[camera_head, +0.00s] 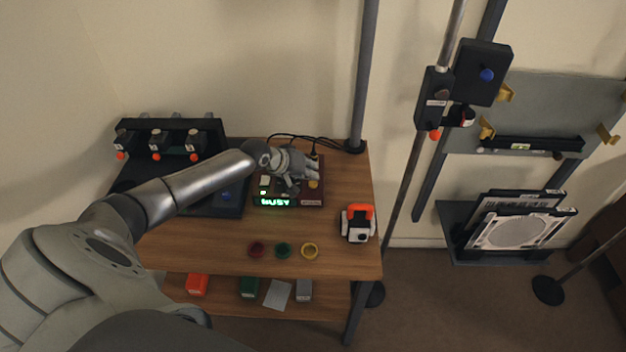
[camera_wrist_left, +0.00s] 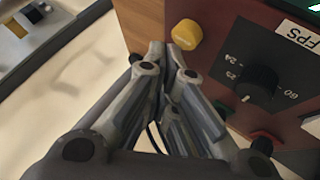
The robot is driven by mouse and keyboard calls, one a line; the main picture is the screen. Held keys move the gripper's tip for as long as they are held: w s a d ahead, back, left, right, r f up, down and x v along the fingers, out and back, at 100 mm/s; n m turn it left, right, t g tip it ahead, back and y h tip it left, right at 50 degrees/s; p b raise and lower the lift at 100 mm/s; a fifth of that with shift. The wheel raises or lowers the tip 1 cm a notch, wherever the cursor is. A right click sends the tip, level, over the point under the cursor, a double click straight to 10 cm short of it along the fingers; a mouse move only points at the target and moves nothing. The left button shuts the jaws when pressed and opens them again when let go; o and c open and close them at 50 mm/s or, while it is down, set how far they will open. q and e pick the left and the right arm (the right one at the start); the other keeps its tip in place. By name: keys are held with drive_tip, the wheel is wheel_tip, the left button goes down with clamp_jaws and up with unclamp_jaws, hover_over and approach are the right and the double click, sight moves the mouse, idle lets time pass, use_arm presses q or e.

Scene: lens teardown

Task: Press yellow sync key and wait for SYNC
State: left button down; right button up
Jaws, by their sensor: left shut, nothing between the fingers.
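The dark red console (camera_head: 315,196) stands on the wooden table with its green display (camera_head: 273,202) lit, reading "BUSY". Its yellow key (camera_head: 313,184) is at the right of the top panel. My left gripper (camera_head: 291,187) is over the console, shut and empty. In the wrist view its fingertips (camera_wrist_left: 165,48) are just beside the yellow key; I cannot tell whether they touch it. My right gripper is not in view.
A black dial (camera_wrist_left: 258,82) under an "FPS" label sits near the fingers. On the table are a black rack (camera_head: 215,130) at left, small coloured rings (camera_head: 283,250) in front, and an orange-and-white device (camera_head: 358,223) at right. A grey post (camera_head: 363,80) rises behind.

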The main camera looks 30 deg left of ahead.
use_arm(q)
drive_tip(key=shift+r, duration=0.25)
wheel_tip(320, 180, up, 5)
drive_tip(key=p, duration=0.5)
drive_tip(key=shift+f, duration=0.1)
idle(0.3)
drive_tip(key=shift+s, duration=0.1)
idle(0.4)
